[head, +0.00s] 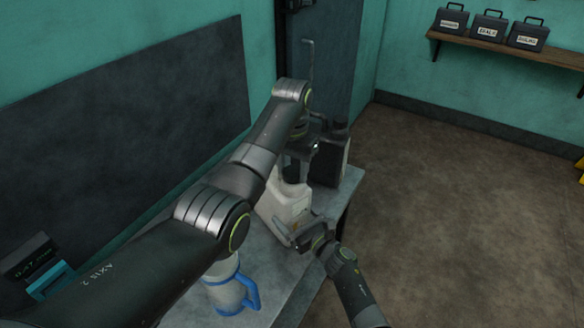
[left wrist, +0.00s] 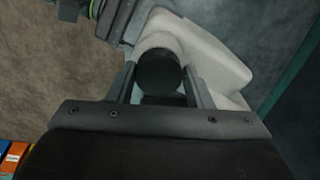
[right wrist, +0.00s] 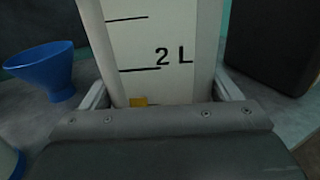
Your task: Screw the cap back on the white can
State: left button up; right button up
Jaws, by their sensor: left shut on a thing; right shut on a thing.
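The white can (head: 285,208) stands on the bench, partly behind my left arm. Its side with the "2 L" mark fills the middle of the right wrist view (right wrist: 160,50). My right gripper (head: 297,238) is shut on the can's body low down, one finger on each side. My left gripper (head: 296,166) is above the can's top and shut on the round black cap (left wrist: 159,71). The cap lies over the can's pale neck (left wrist: 160,43) in the left wrist view. Whether the threads are engaged is hidden.
A black can (head: 330,160) stands just behind the white can. A white jug with a blue handle (head: 228,292) stands nearer on the bench (head: 290,290). A blue funnel (right wrist: 47,68) is beside the can. Black cases (head: 488,27) sit on a far wall shelf.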

pick_arm(q)
jog(key=o, duration=1.2)
jog(key=shift+d, duration=0.1)
jog(key=shift+c, duration=0.2)
jog(key=shift+r, duration=0.1)
notch_tip(320, 180, up, 7)
jog(key=shift+r, duration=0.15)
pick_arm(e)
jog(key=o, duration=1.8)
jog(key=shift+c, duration=0.2)
